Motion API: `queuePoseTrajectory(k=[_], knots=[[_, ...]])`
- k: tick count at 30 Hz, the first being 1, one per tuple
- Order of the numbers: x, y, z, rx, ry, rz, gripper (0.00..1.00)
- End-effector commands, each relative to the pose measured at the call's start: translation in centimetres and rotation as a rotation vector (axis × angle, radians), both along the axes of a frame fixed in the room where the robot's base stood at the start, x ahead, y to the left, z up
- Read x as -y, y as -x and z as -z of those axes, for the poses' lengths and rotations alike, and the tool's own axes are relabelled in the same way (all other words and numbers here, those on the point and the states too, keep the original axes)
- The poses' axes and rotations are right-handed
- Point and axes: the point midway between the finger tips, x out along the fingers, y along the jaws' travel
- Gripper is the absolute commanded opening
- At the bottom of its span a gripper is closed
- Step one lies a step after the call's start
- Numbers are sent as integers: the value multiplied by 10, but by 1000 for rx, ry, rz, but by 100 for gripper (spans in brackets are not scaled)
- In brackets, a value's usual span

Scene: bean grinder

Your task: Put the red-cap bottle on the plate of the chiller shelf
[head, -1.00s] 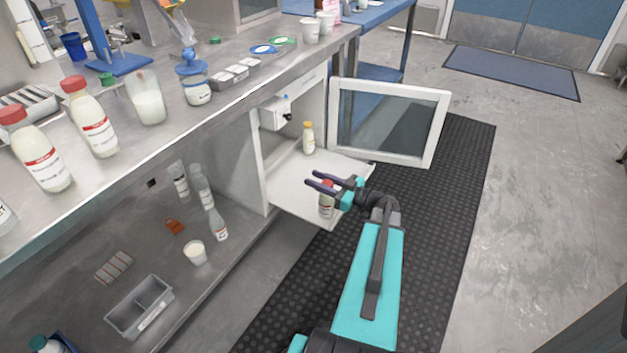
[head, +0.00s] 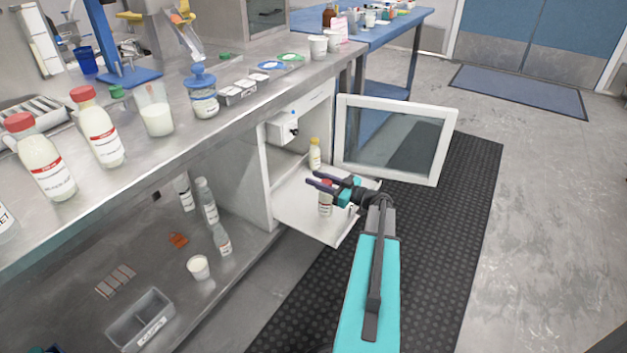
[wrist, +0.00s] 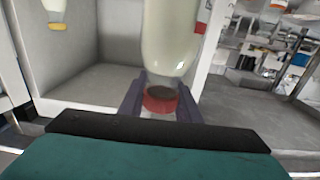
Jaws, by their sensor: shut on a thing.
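My gripper (head: 315,180) is shut on the red-cap bottle (head: 326,203), with its fingers around the red cap. The bottle looks about upright over the pale plate (head: 298,213) of the chiller shelf, in front of the cabinet opening. I cannot tell whether its base touches the plate. The wrist view shows the scene inverted, with the red cap (wrist: 160,100) between the fingers and the pale bottle body (wrist: 170,40) extending from it. A yellow-cap bottle (head: 315,155) stands farther back on the plate and shows partly in the wrist view (wrist: 58,26).
The chiller's glazed door (head: 395,140) stands open to the right. A white box (head: 283,128) is fixed inside the cabinet. Two other red-cap bottles (head: 100,130) (head: 42,160) stand on the counter (head: 150,165). Clear bottles (head: 207,200) stand on the lower shelf.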

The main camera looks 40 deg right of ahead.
Motion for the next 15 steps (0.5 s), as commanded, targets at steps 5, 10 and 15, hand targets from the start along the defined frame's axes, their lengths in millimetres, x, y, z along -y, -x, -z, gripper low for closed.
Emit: queuePoseTrajectory(k=[5,10,15], knots=[[14,-21,4,1,-1,-1,0],[26,-38,5,1,0,-1,0],[32,-49,5,1,0,-2,0]])
